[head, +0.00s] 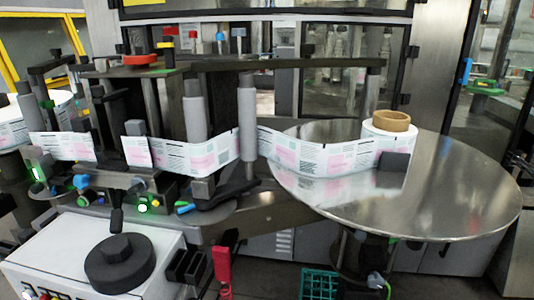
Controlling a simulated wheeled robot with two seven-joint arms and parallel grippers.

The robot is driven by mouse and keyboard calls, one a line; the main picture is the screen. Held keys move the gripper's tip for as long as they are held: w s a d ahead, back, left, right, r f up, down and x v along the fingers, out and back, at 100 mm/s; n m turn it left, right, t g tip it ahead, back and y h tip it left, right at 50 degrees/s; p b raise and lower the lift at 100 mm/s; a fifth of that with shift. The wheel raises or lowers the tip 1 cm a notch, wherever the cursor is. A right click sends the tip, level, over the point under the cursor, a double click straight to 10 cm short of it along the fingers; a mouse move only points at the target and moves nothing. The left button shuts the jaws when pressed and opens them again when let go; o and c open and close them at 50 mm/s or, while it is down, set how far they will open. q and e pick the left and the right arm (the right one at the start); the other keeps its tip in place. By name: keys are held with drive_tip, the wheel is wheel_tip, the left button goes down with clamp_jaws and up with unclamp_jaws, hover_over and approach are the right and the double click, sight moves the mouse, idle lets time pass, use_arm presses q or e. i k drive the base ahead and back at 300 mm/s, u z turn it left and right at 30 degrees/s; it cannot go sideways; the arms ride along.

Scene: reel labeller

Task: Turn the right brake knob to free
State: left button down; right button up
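A large black round knob (119,262) sits on top of a white box (62,252) at the lower left. A small black lever (116,213) stands upright just behind it. On the right, a shiny round reel plate (450,190) carries a label roll (388,143) with a brown core. I cannot tell for sure which part is the right brake knob, nor its setting. Small blue, green and orange knobs (143,208) sit under the label web at the left. Neither of my grippers shows in the head view.
The printed label web (312,153) runs from the roll leftward past grey rollers (247,120). Glazed cabinets stand behind.

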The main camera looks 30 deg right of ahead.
sight(375, 281)
drive_tip(key=z, duration=3.55)
drive_tip(key=k, duration=1.1)
drive_tip(key=u, duration=2.2)
drive_tip(key=i, duration=0.5)
drive_tip(key=z, duration=0.05)
